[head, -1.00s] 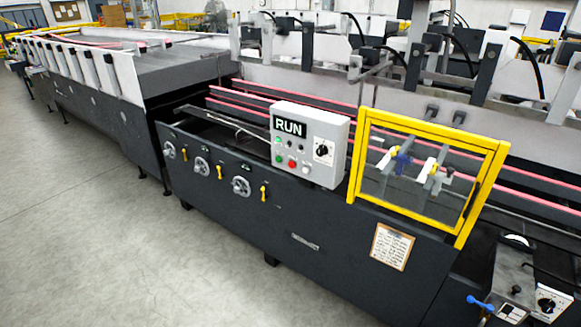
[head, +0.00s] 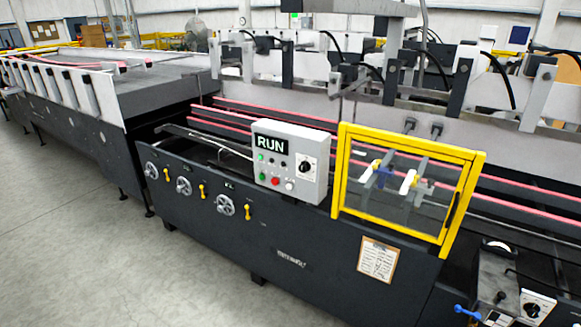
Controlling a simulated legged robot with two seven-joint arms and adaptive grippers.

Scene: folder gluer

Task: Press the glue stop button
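A grey control box (head: 292,162) stands on the machine's near side in the head view. Its screen (head: 271,144) reads RUN. Below the screen are several small buttons, among them a red button (head: 275,181), a green button (head: 261,158) and a white button (head: 289,186). A black rotary knob (head: 307,166) sits at the box's right. A second, smaller box with a dial (head: 533,310) is at the lower right. Button labels are too small to read, so I cannot tell which one is the glue stop. Neither of my grippers is in view.
A yellow-framed clear guard (head: 408,185) stands right of the control box. Handwheels (head: 184,186) and yellow levers (head: 248,212) stick out from the dark machine side (head: 235,245). A blue handle (head: 468,313) is at lower right. The concrete floor (head: 70,240) at left is clear.

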